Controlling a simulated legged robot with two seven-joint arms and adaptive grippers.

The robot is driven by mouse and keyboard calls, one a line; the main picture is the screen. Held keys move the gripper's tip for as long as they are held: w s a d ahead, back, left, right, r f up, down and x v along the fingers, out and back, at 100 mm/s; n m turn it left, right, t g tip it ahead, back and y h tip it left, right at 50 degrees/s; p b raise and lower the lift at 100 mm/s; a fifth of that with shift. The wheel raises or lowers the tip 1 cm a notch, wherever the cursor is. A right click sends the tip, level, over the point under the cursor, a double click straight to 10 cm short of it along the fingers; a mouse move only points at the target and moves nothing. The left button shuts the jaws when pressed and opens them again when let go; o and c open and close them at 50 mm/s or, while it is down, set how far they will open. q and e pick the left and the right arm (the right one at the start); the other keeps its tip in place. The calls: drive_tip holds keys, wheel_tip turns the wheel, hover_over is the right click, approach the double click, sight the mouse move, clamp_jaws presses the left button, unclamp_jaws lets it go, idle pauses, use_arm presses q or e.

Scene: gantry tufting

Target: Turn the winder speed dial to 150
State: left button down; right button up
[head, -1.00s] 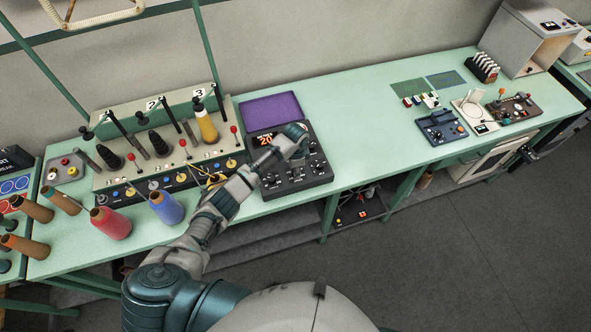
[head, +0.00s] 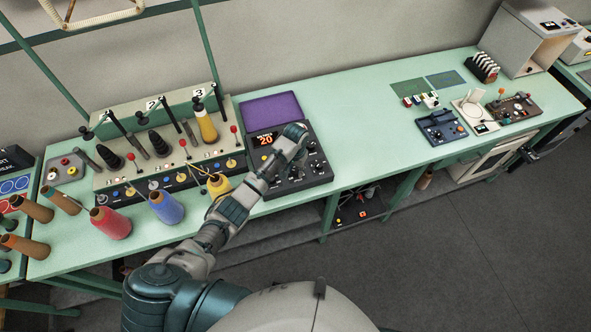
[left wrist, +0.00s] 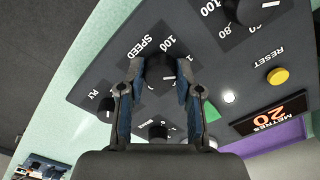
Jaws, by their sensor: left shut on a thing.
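The winder console (head: 318,172) is a dark grey panel with knobs and a red display (head: 264,140) reading 20. My left gripper (head: 298,140) is over its upper part. In the left wrist view, my left gripper (left wrist: 160,74) is shut on a black dial (left wrist: 161,62), one finger on each side. The word SPEED is printed beside this dial, with a 100 mark near its top. The dial's pointer and other marks are partly hidden, so its setting cannot be read. The display also shows in the left wrist view (left wrist: 270,115), labelled METRES. My right gripper is not in view.
Close to the held dial are a yellow RESET button (left wrist: 278,76), another black knob (left wrist: 246,10) and a lower knob (left wrist: 157,131). A spool rack (head: 160,140) and loose yarn cones stand left of the console.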

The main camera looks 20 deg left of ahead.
sight(296, 170)
use_arm(q)
drive_tip(key=shift+w+r+n, duration=0.1)
drive_tip(key=shift+n, duration=0.6)
drive_tip(key=c, duration=1)
unclamp_jaws()
drive_tip(key=shift+o, duration=1.1)
drive_tip(key=shift+w, duration=0.1)
wheel_tip(296, 170, up, 12)
drive_tip(key=shift+f, duration=0.2)
